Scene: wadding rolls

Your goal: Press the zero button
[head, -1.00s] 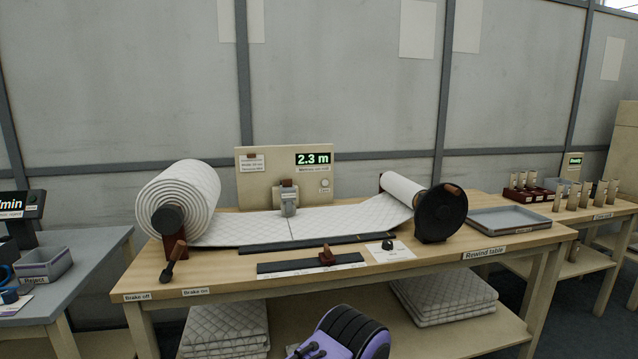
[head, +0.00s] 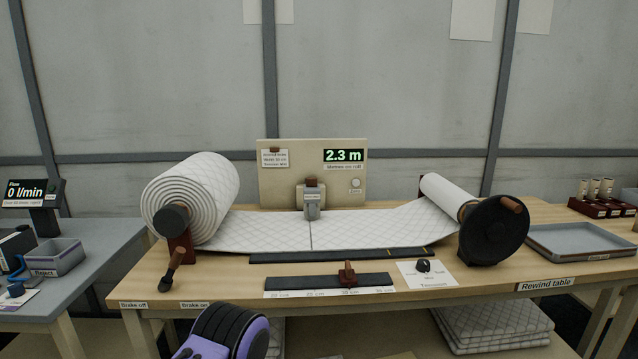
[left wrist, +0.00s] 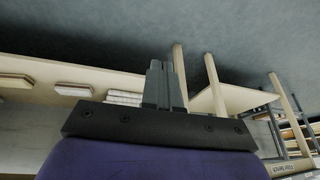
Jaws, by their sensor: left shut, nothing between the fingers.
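The zero button is a small round pale button (head: 356,184) on the beige meter panel (head: 285,185) at the back of the rewind table. It sits below the green display (head: 343,155), which reads 2.3 m. In the head view, a purple and black part of my arm shows at the bottom, in front of the table; no fingertips show there. In the left wrist view, my left gripper (left wrist: 164,84) is shut and empty, its two grey fingers together. It is well away from the button, which that view does not show. My right gripper is in neither view.
The rewind table (head: 220,270) carries a large wadding roll (head: 195,200) at left, a black-flanged reel (head: 494,230) at right and a sheet between them. A brake lever (head: 173,268), ruler slide (head: 346,274) and tension knob (head: 423,266) line the front. A tray (head: 580,239) lies at right.

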